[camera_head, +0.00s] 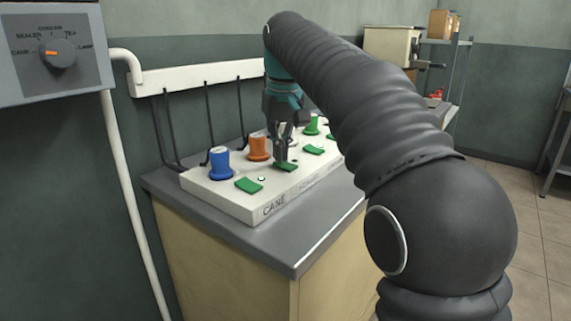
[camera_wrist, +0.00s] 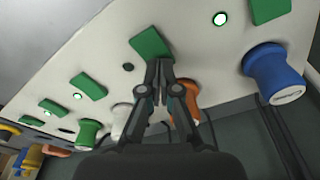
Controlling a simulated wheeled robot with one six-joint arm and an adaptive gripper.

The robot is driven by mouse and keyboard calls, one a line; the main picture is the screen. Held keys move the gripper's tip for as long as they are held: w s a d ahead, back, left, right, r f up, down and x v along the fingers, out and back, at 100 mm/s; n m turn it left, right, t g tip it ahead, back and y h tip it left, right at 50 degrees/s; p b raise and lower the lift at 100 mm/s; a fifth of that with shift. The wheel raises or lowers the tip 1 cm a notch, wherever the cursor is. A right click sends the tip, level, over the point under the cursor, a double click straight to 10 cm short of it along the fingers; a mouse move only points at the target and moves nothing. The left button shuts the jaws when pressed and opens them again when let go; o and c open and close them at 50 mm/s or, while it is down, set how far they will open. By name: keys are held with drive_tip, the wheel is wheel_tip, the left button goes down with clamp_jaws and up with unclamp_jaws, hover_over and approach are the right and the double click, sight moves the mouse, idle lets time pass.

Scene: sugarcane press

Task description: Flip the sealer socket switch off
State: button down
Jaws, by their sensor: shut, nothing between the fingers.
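A white socket box (camera_head: 235,203) lies on the counter with a row of coloured plugs and green rocker switches. Its nearest end is marked CANE; the following label is too small to read surely. My gripper (camera_head: 281,160) points down, fingers shut and empty, at the second green switch (camera_head: 286,166) beside the orange plug (camera_head: 258,148). In the wrist view the closed fingertips (camera_wrist: 160,64) overlap this switch's lower edge (camera_wrist: 150,42); contact cannot be told. The indicator (camera_wrist: 127,67) beside it is dark.
The blue plug (camera_head: 219,162) and first switch (camera_head: 249,185) stand close on the left. Black cables (camera_head: 209,115) rise behind the box to a white rail. A grey dial panel (camera_head: 50,50) hangs at upper left. The counter front (camera_head: 290,245) is clear.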

drive_tip(key=shift+f, duration=0.35)
drive_tip(key=shift+r, duration=0.1)
wheel_tip(320, 180, up, 5)
drive_tip(key=p, duration=0.4)
drive_tip(key=shift+p, duration=0.35)
drive_tip(key=shift+r, duration=0.95)
